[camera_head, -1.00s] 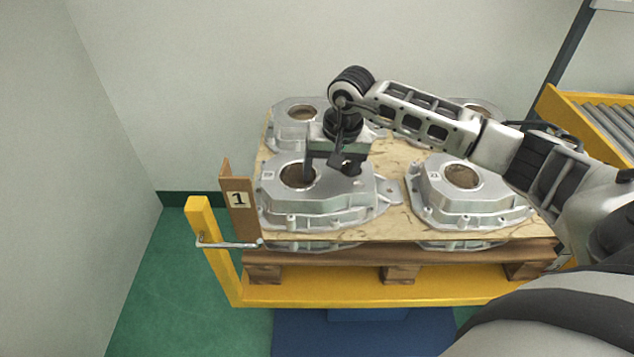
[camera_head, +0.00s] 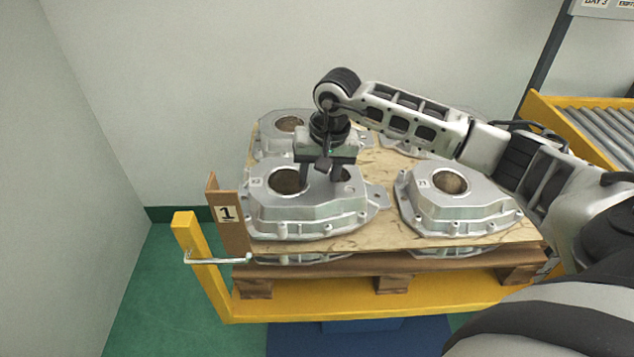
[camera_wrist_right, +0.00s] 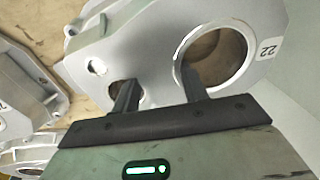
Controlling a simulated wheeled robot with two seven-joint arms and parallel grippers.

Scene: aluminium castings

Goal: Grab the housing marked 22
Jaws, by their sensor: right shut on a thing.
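The housing marked 22 (camera_head: 310,212) is a silver casting at the front left of the top layer on the pallet. My right gripper (camera_head: 320,177) points down at this housing. In the wrist view the right gripper (camera_wrist_right: 158,90) has one finger in the large bore and the other in the smaller hole, shut on the metal between them. The housing appears to rest on the board. The fingertips are hidden inside the openings. My left gripper is not in view.
Another housing (camera_head: 460,205) sits at the front right, and more stand behind, partly hidden by my right arm. A wooden board (camera_head: 385,232) lies under them. A yellow frame (camera_head: 196,255) and a brown post marked 1 (camera_head: 226,224) edge the left side. A roller conveyor (camera_head: 605,130) stands at right.

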